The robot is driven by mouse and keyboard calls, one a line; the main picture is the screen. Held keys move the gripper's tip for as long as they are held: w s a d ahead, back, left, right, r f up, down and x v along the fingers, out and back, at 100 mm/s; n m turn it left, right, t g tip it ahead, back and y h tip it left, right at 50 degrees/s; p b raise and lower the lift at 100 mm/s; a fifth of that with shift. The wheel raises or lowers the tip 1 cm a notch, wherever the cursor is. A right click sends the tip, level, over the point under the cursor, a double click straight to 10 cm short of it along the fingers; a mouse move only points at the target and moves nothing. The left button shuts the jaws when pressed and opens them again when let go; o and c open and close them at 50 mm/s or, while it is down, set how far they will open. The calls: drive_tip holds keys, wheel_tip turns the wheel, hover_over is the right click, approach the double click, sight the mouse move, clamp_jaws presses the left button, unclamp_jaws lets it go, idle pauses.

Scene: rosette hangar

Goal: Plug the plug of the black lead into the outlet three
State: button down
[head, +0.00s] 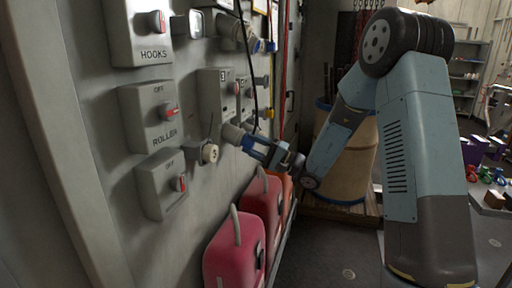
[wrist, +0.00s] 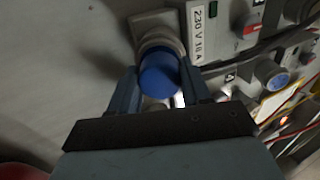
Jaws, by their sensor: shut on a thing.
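My gripper (head: 250,146) is at the panel wall, its fingers closed around a round blue plug (wrist: 160,75). The plug's blue end faces the wrist camera. It is in line with a grey round collar (wrist: 156,40) on the wall, and the two appear to meet; how deep the plug sits is hidden. In the head view the grey collar (head: 233,133) shows just left of the fingertips.
Switch boxes labelled HOOKS (head: 139,32) and ROLLER (head: 150,115) are on the wall at left. Another outlet with a blue centre (wrist: 272,76) is right of the gripper. Red canisters (head: 235,250) stand below along the wall. A barrel (head: 347,165) stands behind the arm.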

drive_tip(key=shift+a+r, duration=0.1)
drive_tip(key=shift+a, duration=0.05)
drive_tip(key=shift+c, duration=2.1)
unclamp_jaws()
drive_tip(key=v, duration=1.4)
drive_tip(key=s+a+r+n+g+h, duration=0.25)
drive_tip(key=s+g+h, duration=0.2)
drive_tip(key=s, duration=0.45)
drive_tip(key=s+a+r+n+g+h, duration=0.2)
drive_tip(key=s+n+g+h, duration=0.15)
drive_tip(key=s+g, duration=0.45)
drive_tip(key=s+d+r+m+t+h, duration=0.1)
drive_tip(key=s+d+r+t+h, duration=0.2)
drive_tip(key=s+d+t+h, duration=0.2)
drive_tip(key=s+d+r+m+t+h, duration=0.1)
drive_tip(key=s+d+r+t+h, duration=0.1)
drive_tip(key=s+d+t+h, duration=0.3)
drive_tip(key=s+d+h, duration=0.2)
drive_tip(key=d, duration=0.2)
drive_tip(key=shift+s+d+r+h, duration=0.3)
drive_tip(key=shift+s+r, duration=0.05)
